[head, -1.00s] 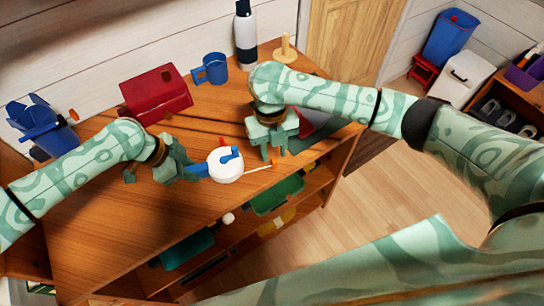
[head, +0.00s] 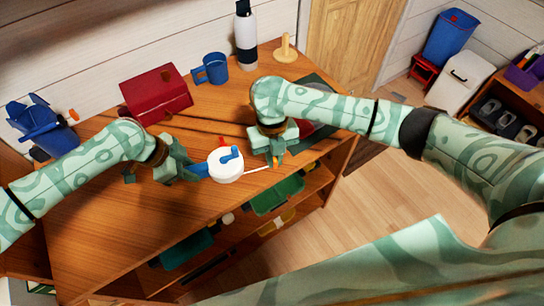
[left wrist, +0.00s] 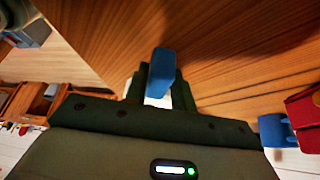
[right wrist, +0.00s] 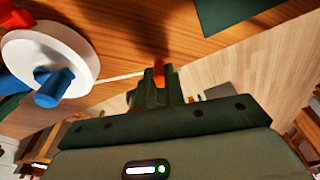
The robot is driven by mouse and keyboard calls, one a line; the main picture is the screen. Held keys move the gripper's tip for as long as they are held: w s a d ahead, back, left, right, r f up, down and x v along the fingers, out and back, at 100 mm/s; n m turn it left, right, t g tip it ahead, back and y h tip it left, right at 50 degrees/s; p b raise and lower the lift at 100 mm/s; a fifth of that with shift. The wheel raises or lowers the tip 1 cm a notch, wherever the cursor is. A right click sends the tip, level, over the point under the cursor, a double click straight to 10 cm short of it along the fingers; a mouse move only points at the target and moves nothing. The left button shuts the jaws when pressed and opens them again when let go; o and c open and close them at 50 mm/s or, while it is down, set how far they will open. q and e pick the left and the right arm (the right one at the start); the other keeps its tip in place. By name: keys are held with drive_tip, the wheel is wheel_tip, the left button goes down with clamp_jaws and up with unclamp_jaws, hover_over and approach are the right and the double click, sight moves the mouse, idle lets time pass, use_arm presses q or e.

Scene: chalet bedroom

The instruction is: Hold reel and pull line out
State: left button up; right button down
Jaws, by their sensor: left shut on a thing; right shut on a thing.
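The reel (head: 229,172) is a white disc with a blue crank and a red part, over the wooden tabletop near its front edge. It also shows in the right wrist view (right wrist: 80,50). My left gripper (head: 192,170) is shut on the reel's blue handle, seen in the left wrist view (left wrist: 161,66). A thin pale line (head: 257,169) runs right from the reel to a small orange tab (head: 276,163). My right gripper (head: 274,156) is shut on this tab, which shows between its fingers in the right wrist view (right wrist: 158,70).
A red box (head: 155,95), a blue mug (head: 211,69), a bottle (head: 245,40) and a wooden stand (head: 285,50) are at the back. A blue container (head: 45,130) stands at left. A dark green mat (head: 312,138) lies right of my right gripper. Shelves with bins lie below the tabletop (head: 110,230).

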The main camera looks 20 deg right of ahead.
drive_tip(key=shift+d, duration=1.8)
drive_tip(key=c, duration=1.4)
unclamp_jaws()
drive_tip(key=shift+c, duration=0.2)
drive_tip(key=shift+a+r, duration=0.1)
drive_tip(key=shift+r, duration=0.15)
drive_tip(key=shift+w+r, duration=0.25)
drive_tip(key=shift+r, duration=1.15)
drive_tip(key=shift+w+r, duration=0.2)
drive_tip(key=shift+r, duration=1.15)
